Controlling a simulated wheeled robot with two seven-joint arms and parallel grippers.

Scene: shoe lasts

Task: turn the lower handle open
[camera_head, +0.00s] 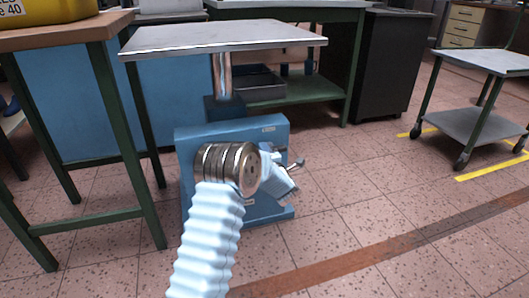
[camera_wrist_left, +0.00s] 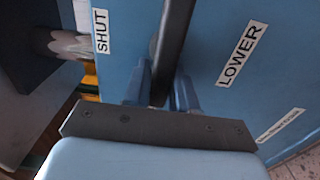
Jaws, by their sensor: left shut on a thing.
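The lower handle is a dark bar (camera_wrist_left: 176,30) in the left wrist view, in front of a blue panel (camera_wrist_left: 215,30) with a "LOWER" label (camera_wrist_left: 242,54) on its right and a "SHUT" label (camera_wrist_left: 101,31) on its left. My left gripper (camera_wrist_left: 163,84) is shut on this bar, one finger on each side. In the head view my left gripper (camera_head: 284,180) is at the right front of the blue base box (camera_head: 230,131) of a stand. A small metal rod with a knob (camera_head: 299,163) sticks out beside it. My arm hides much of the box front. My right gripper is not in view.
The stand's grey metal top (camera_head: 220,37) sits on a post (camera_head: 222,75) above the box. A green-legged table (camera_head: 110,120) stands close on the left. A wheeled cart (camera_head: 480,125) stands at the right. Tiled floor between is clear.

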